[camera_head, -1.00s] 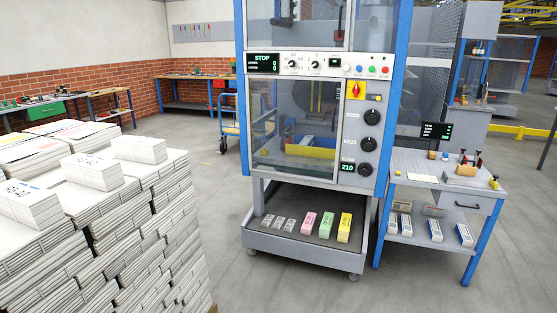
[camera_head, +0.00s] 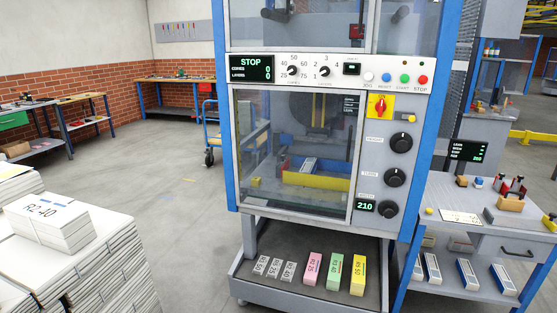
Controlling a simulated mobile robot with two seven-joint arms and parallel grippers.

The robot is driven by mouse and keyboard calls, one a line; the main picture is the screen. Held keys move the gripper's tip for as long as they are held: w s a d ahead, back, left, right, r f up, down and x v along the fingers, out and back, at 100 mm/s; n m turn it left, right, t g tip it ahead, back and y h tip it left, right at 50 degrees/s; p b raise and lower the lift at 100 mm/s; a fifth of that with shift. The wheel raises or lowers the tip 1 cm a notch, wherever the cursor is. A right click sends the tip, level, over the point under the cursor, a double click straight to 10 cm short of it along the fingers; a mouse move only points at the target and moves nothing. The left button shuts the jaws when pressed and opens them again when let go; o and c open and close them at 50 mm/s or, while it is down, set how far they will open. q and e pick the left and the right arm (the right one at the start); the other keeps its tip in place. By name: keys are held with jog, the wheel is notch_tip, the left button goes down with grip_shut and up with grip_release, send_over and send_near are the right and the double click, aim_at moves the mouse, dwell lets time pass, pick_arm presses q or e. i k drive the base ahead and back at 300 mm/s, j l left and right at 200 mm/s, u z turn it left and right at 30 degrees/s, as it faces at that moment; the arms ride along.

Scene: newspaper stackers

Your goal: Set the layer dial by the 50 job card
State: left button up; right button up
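The layer dial (camera_head: 324,72) is the right one of two small black knobs on the machine's control panel, with small numbers around it; its exact setting is too small to read. The other knob (camera_head: 292,71) has larger numbers such as 40, 50 and 75 around it. The green display (camera_head: 250,68) left of them reads STOP, with a 0 on the layers line. A pale card (camera_head: 461,217) lies on the side table at right; its print is too small to read. I cannot tell whether it is the 50 job card. Neither of my grippers is in view.
Several white and coloured labelled blocks (camera_head: 312,269) lie on the machine's lower shelf (camera_head: 300,297). Newspaper stacks (camera_head: 100,262) stand at left. Floor between them and the machine is clear.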

aim_at(325, 71)
jog(key=i+j+z, duration=0.1)
jog(key=i+z, duration=0.15)
jog(key=i, duration=0.2)
jog(key=i+j+z, duration=0.2)
jog(key=i, duration=0.25)
jog(key=i+j+z, duration=0.25)
jog(key=i, duration=0.2)
